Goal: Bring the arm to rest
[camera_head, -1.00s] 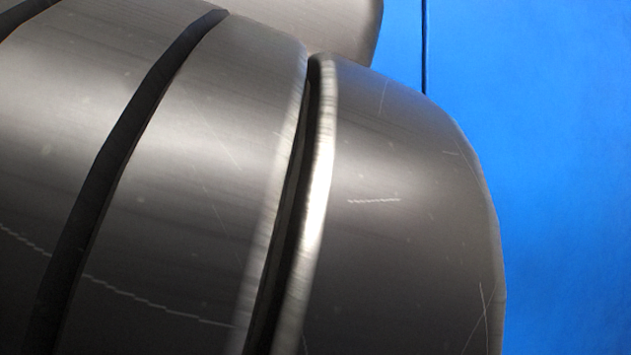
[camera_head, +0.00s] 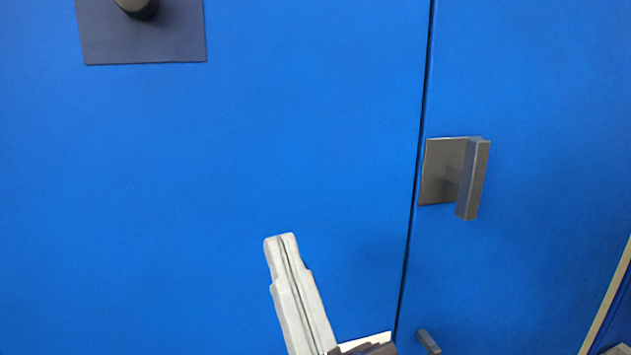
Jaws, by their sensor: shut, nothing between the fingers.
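My gripper (camera_head: 281,240) shows at the lower middle of the head view, with its two pale fingers pressed together and pointing up the picture. It is shut and holds nothing. Blue panels fill the view behind it, and I see no contact between the fingers and the panels. Only a small dark part of my arm shows at the bottom edge. The rest of the arm is out of view.
A grey handle (camera_head: 473,180) on a square plate sticks out of the right blue panel (camera_head: 540,90). A dark seam parts it from the left blue panel (camera_head: 200,160). A dark knob (camera_head: 140,8) on a grey plate is at the top left. A small dark peg (camera_head: 428,342) shows low down.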

